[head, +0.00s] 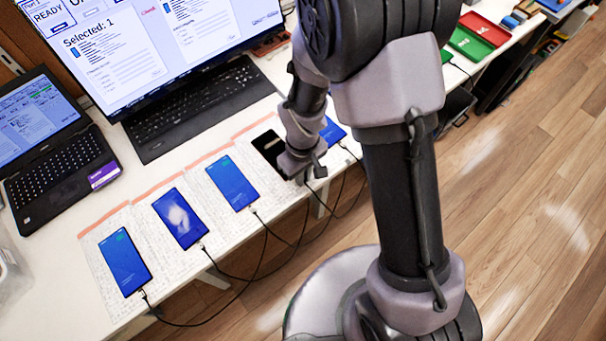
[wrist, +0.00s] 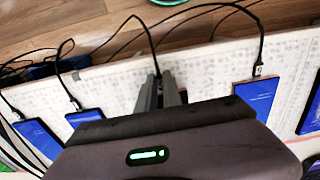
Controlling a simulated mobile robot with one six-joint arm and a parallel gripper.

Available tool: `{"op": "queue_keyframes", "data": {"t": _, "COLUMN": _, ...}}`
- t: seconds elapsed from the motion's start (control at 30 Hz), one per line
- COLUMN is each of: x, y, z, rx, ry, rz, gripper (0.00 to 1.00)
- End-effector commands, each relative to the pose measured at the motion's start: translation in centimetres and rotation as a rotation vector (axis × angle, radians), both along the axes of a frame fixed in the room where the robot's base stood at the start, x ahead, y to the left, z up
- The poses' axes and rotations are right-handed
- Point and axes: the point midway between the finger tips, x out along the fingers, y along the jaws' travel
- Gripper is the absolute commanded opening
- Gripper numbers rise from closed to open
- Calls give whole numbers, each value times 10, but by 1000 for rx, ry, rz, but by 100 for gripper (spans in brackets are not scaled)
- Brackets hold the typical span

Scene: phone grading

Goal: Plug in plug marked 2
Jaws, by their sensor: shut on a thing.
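My gripper (head: 306,172) is at the near edge of the table, beside the lower end of a phone with a dark screen (head: 268,146). In the wrist view its two fingers (wrist: 161,90) are shut on a cable plug, which is mostly hidden between them. The plug's black cable (wrist: 152,48) rises from the fingers and arches away over the table edge. No number on the plug can be read. The dark phone is hidden behind the gripper body in the wrist view. I cannot tell whether the plug touches the phone's port.
Blue-screen phones lie on both sides, including one at left (head: 125,260), one in the middle (head: 233,183) and one at right (head: 332,130). Cables (head: 262,250) hang off the table edge. A laptop (head: 55,150), keyboard (head: 195,105) and monitor (head: 150,45) stand behind.

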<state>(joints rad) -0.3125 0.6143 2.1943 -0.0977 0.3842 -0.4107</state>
Motion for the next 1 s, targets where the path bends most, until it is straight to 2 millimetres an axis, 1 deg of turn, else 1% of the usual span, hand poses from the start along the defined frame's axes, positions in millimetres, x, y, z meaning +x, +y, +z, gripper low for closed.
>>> {"op": "queue_keyframes", "data": {"t": 0.87, "x": 2, "y": 1, "z": 0, "rx": 0, "ry": 0, "rz": 0, "gripper": 0}}
{"op": "queue_keyframes", "data": {"t": 0.9, "x": 1, "y": 1, "z": 0, "rx": 0, "ry": 0, "rz": 0, "gripper": 18}}
{"op": "queue_keyframes", "data": {"t": 1.0, "x": 1, "y": 1, "z": 0, "rx": 0, "ry": 0, "rz": 0, "gripper": 35}}
